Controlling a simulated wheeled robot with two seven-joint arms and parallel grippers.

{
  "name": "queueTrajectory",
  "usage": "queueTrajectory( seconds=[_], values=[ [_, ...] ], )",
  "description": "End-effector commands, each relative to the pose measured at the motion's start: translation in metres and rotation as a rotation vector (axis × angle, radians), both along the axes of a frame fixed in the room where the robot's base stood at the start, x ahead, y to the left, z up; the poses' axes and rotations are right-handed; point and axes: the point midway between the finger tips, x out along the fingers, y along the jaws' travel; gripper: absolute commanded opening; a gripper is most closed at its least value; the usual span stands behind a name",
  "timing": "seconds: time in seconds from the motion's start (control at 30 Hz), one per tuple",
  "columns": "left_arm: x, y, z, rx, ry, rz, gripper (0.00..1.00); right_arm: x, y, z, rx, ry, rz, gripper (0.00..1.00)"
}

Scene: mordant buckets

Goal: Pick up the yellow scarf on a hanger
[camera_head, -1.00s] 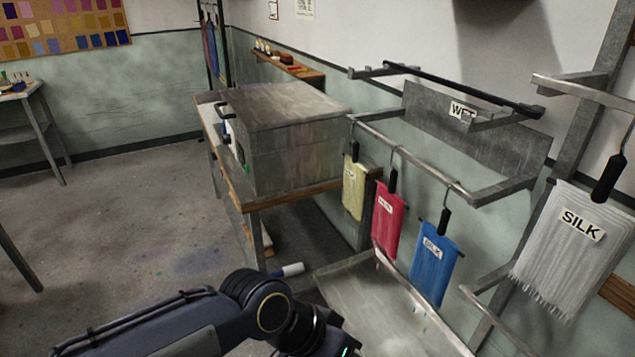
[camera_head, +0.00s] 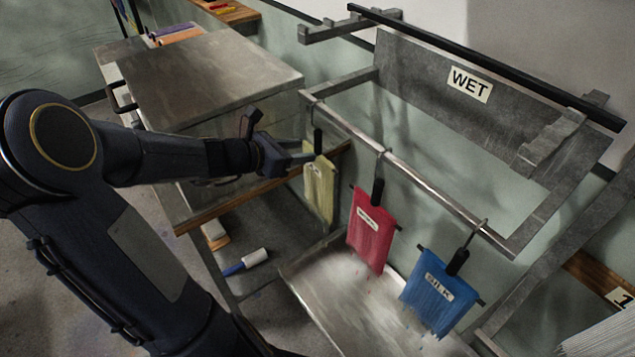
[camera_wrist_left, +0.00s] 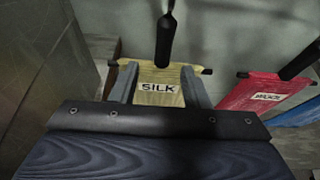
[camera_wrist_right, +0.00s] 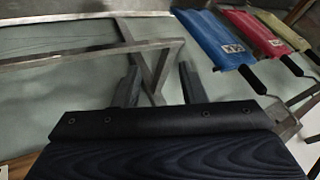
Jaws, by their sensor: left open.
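The yellow scarf (camera_head: 319,192) hangs from a black-handled hanger (camera_head: 318,140) at the left end of the rack's front rail. In the left wrist view the yellow scarf (camera_wrist_left: 160,98) carries a SILK label and shows between my fingers. My left gripper (camera_head: 303,156) is open at the scarf's upper part, with one finger (camera_wrist_left: 124,82) and the other (camera_wrist_left: 193,86) toward either side of the label. I cannot tell whether they touch the cloth. My right gripper (camera_wrist_right: 159,82) is open and empty. The yellow scarf (camera_wrist_right: 278,26) shows far off in the right wrist view.
A red scarf (camera_head: 371,232) and a blue scarf (camera_head: 438,294) hang to the right on the same rail (camera_head: 420,185). A metal tray (camera_head: 345,300) lies below. A metal cabinet (camera_head: 210,75) stands left of the rack. A WET sign (camera_head: 470,84) marks the rack's back.

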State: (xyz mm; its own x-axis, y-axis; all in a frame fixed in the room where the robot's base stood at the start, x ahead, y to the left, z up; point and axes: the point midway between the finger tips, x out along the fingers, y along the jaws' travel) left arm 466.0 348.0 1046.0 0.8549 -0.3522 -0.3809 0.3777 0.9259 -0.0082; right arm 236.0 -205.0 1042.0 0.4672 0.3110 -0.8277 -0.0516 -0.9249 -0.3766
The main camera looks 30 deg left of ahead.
Motion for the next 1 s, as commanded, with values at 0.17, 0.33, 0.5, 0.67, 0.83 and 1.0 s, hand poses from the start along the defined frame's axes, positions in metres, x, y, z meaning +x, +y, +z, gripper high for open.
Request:
queueTrajectory(
  seconds=[0.17,0.33,0.5,0.67,0.83,1.0],
  values=[
    [0.014,-0.007,-0.006,0.0,0.0,-0.004,0.42,0.0,0.0,0.0,0.0,0.0,0.0,0.38],
    [0.036,-0.016,-0.015,-0.001,-0.001,-0.007,0.42,0.0,0.0,0.0,0.0,0.0,0.0,0.38],
    [0.05,-0.022,-0.021,0.004,0.0,-0.006,0.42,0.0,0.0,-0.002,0.0,0.0,0.0,0.38],
    [0.051,-0.022,-0.021,0.006,0.001,-0.005,0.42,0.0,0.0,-0.002,0.0,0.0,0.0,0.38],
    [0.051,-0.021,-0.021,0.008,0.001,-0.005,0.3,0.0,0.0,-0.002,0.0,0.0,0.0,0.38],
    [0.051,-0.021,-0.021,0.008,0.001,-0.005,0.08,0.0,0.0,-0.002,0.0,0.0,0.0,0.38]
  ],
)
